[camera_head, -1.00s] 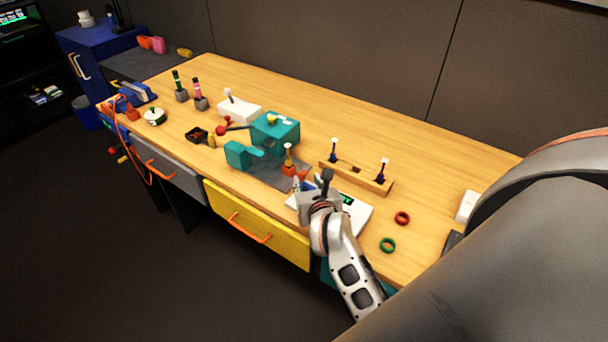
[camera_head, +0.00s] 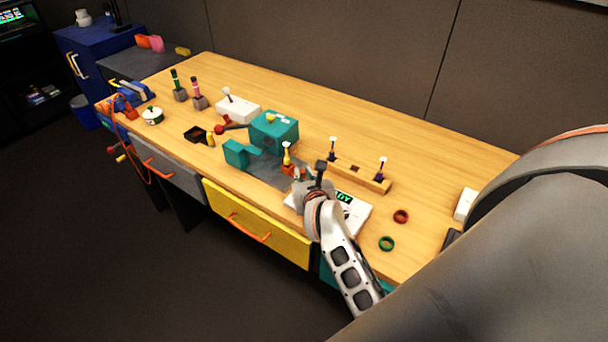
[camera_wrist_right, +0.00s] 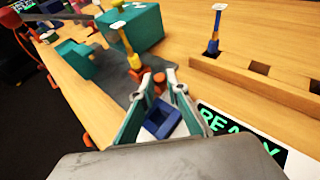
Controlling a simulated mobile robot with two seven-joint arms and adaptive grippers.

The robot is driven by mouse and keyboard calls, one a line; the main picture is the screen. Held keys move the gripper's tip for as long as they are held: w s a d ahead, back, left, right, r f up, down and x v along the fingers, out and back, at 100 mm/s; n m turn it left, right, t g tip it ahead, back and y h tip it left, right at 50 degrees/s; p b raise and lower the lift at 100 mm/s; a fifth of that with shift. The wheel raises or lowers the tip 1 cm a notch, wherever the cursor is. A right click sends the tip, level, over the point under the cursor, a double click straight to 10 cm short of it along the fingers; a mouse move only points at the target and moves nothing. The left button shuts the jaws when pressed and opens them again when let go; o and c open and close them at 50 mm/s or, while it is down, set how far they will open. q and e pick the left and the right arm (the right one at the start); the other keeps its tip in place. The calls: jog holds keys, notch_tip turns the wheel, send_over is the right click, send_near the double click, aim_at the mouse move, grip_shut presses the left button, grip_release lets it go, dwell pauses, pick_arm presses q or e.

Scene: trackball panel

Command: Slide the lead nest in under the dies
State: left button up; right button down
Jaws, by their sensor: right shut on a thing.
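The teal press block (camera_head: 272,130) stands on a grey plate (camera_head: 262,170), with a smaller teal block (camera_head: 236,153) at its front left. I take the orange piece (camera_head: 287,169) on the plate, in front of the press, as the lead nest; an upright yellow pin (camera_head: 287,153) with a pale top stands at it. The nest also shows in the right wrist view (camera_wrist_right: 136,71). My right gripper (camera_wrist_right: 160,77) has its fingertips closed at the nest's near orange end. The fingers partly hide that end. The dies cannot be made out. My left gripper is not in view.
A blue hollow square piece (camera_wrist_right: 163,118) shows between my right fingers, near the white display box (camera_head: 350,212). A wooden rack (camera_head: 358,176) with two pins stands to the right. Red (camera_head: 401,216) and green (camera_head: 387,243) rings lie on bare table.

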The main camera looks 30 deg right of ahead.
jog(key=w+a+b, duration=0.1)
jog(key=w, duration=0.1)
jog(key=w+a+b, duration=0.1)
jog(key=w, duration=0.2)
jog(key=w+a+b, duration=0.1)
jog(key=w, duration=0.2)
jog(key=shift+w+a+f, duration=0.1)
jog(key=shift+a, duration=0.15)
jog(key=shift+w, duration=0.1)
jog(key=shift+a+r, duration=0.1)
jog(key=shift+r, duration=0.1)
jog(key=c, duration=2)
grip_release()
jog(key=shift+w, duration=0.1)
jog(key=shift+w+f, duration=0.1)
jog(key=shift+f, duration=0.05)
jog(key=v, duration=1.2)
